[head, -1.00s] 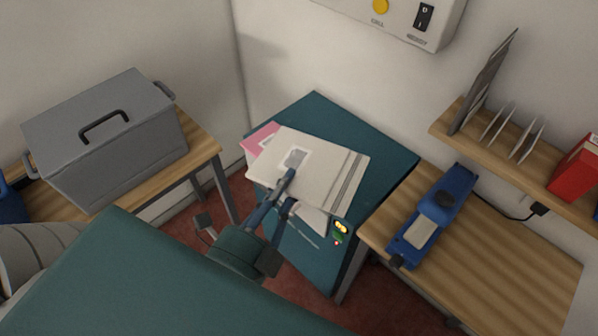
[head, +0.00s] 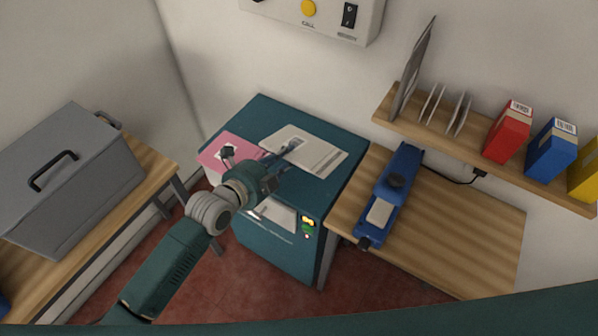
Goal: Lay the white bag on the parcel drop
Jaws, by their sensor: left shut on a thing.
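The white bag (head: 318,156), a flat mailer with a label and grey stripes, is over the top of the teal parcel drop (head: 262,110). It looks flat and low against that top; whether all of it touches cannot be told. My left gripper (head: 289,149) reaches in from the front left and is shut on the bag's left part. The fingers hide a little of the bag. My right gripper is not in view.
A pink bag (head: 213,158) lies at the left of the drop's top, partly behind my arm. A blue sealer (head: 403,165) sits on the wooden bench (head: 455,220) at right. A grey lidded box (head: 90,185) stands at left. A shelf (head: 440,132) holds colored boxes.

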